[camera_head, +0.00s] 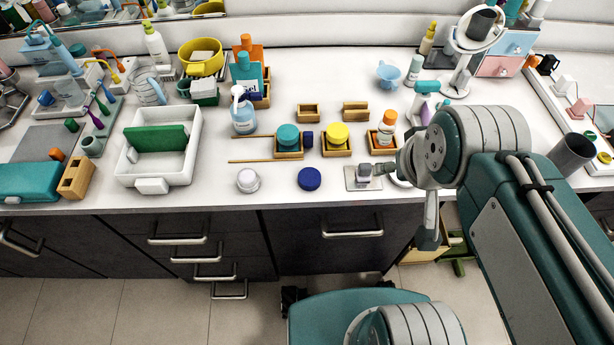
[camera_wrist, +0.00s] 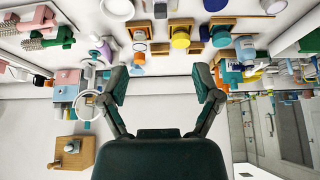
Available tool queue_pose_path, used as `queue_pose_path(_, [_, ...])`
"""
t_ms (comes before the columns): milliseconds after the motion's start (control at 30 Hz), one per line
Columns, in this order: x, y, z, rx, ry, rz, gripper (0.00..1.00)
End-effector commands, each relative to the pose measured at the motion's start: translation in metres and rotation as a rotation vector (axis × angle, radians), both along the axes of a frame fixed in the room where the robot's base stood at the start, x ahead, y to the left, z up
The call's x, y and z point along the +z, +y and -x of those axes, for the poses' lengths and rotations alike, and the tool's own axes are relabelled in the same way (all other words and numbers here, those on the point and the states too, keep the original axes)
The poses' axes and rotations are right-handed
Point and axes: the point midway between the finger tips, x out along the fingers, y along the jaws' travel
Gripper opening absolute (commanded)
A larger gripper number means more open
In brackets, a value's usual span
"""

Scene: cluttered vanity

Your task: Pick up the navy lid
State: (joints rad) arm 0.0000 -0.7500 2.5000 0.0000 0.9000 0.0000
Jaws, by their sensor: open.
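The navy lid (camera_head: 309,178) is a dark blue round disc lying flat on the white counter near its front edge, right of a white round jar (camera_head: 248,180). In the wrist view a dark blue round thing at the top edge, partly cut off, looks like the same lid (camera_wrist: 214,5). My gripper (camera_wrist: 160,82) is open, with its two fingers spread and nothing between them. It is apart from the lid. In the head view my arm stands to the lid's right and the fingers cannot be made out clearly.
Behind the lid stand wooden boxes with a teal jar (camera_head: 288,137), a yellow jar (camera_head: 337,134) and an orange-capped bottle (camera_head: 386,128). A small grey stand (camera_head: 363,178) is to its right. A white tray (camera_head: 158,146) is at left.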

Motion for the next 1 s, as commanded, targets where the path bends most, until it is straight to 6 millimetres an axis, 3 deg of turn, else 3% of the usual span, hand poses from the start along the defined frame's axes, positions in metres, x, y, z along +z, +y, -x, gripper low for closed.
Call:
queue_pose_path(367, [0.0,0.0,0.0,0.0,0.0,0.0,0.81])
queue_pose_path(433, [0.0,0.0,0.0,-0.001,0.001,0.0,1.0])
queue_pose_path(533, [-0.001,0.003,-0.006,-0.012,0.018,-0.013,1.0])
queue_pose_path(767, [-0.015,0.028,-0.046,-0.139,0.152,-0.099,1.0])
queue_pose_path(1000, [-0.047,0.067,-0.089,-0.313,0.306,-0.153,1.0])
